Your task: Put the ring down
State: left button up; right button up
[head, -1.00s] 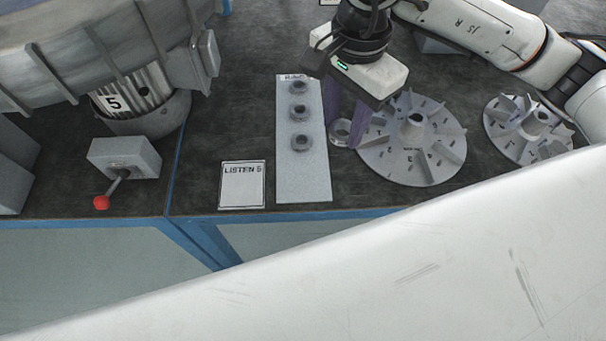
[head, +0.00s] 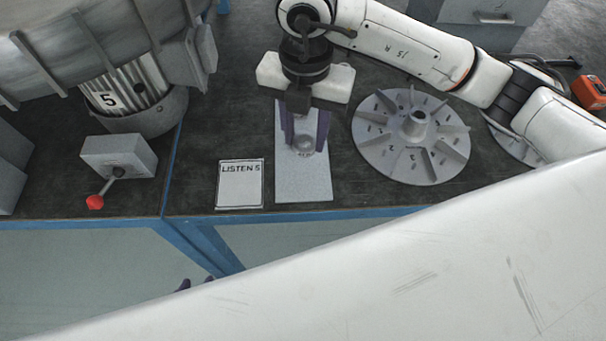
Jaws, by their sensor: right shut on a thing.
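My right gripper (head: 306,146) is over the pale grey board (head: 303,184), with its two purple fingers pointing down. It is shut on a metal ring (head: 304,145), which shows between the fingertips. I cannot tell whether the ring touches the board or hangs just above it. The gripper hides the upper part of the board and the other rings there.
A finned disc (head: 411,137) lies close to the right of the board, and another is partly hidden behind my right arm. A "LISTEN 5" card (head: 240,185) lies left. A grey box with a red-knobbed lever (head: 119,160) stands further left, by the large blower marked 5 (head: 115,95).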

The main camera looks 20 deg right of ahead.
jog(key=m, duration=0.2)
send_near(303, 176)
notch_tip(303, 176, down, 5)
jog(key=shift+f+p, duration=0.2)
jog(key=shift+p, duration=0.15)
jog(key=shift+f+b, duration=0.3)
jog(key=shift+f, duration=0.05)
jog(key=o, duration=1.3)
jog(key=shift+c, duration=0.2)
